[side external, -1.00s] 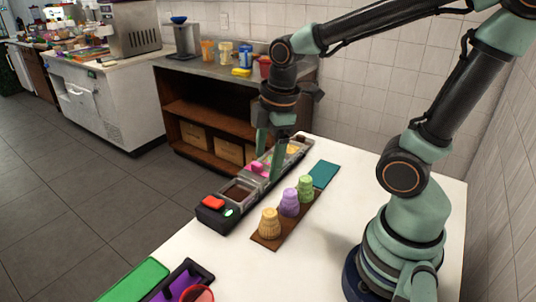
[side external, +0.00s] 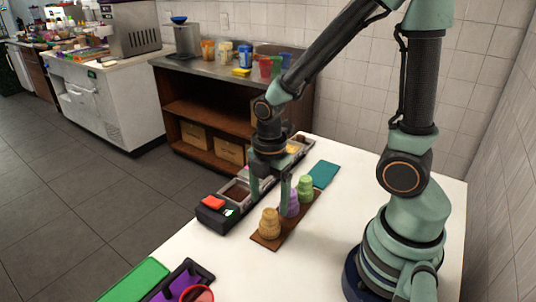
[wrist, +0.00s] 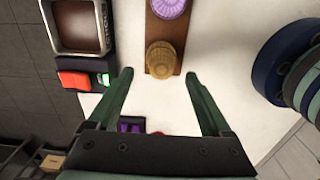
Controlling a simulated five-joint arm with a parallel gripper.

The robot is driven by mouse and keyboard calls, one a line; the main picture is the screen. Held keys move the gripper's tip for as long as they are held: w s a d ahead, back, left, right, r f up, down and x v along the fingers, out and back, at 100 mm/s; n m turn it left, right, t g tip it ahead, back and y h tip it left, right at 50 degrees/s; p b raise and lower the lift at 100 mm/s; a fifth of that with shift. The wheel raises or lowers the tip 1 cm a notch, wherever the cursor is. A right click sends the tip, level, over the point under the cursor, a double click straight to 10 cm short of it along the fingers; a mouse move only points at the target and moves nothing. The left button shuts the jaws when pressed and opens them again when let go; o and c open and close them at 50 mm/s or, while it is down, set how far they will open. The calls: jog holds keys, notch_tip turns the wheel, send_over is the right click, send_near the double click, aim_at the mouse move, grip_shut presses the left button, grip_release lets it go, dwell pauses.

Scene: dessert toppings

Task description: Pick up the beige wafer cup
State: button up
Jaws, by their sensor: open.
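The beige wafer cup (side external: 269,223) stands upside down at the near end of a brown board (side external: 292,230). A purple cup (side external: 290,204) and a green cup (side external: 305,188) stand behind it in the same row. My gripper (side external: 270,197) is open and empty, pointing down over the row and the topping bins. In the wrist view my gripper (wrist: 158,72) has its fingers spread wide, and the beige cup (wrist: 164,61) shows beyond the fingertips, roughly between them and apart from both.
A topping station with bins and a red button (side external: 213,203) runs along the left of the board. A teal mat (side external: 323,174) lies at the board's far end. The white table right of the board is clear.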

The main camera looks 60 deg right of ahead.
aim_at(270, 212)
jog(key=shift+s+f, duration=0.1)
jog(key=shift+f, duration=2.5)
jog(key=c, duration=1.1)
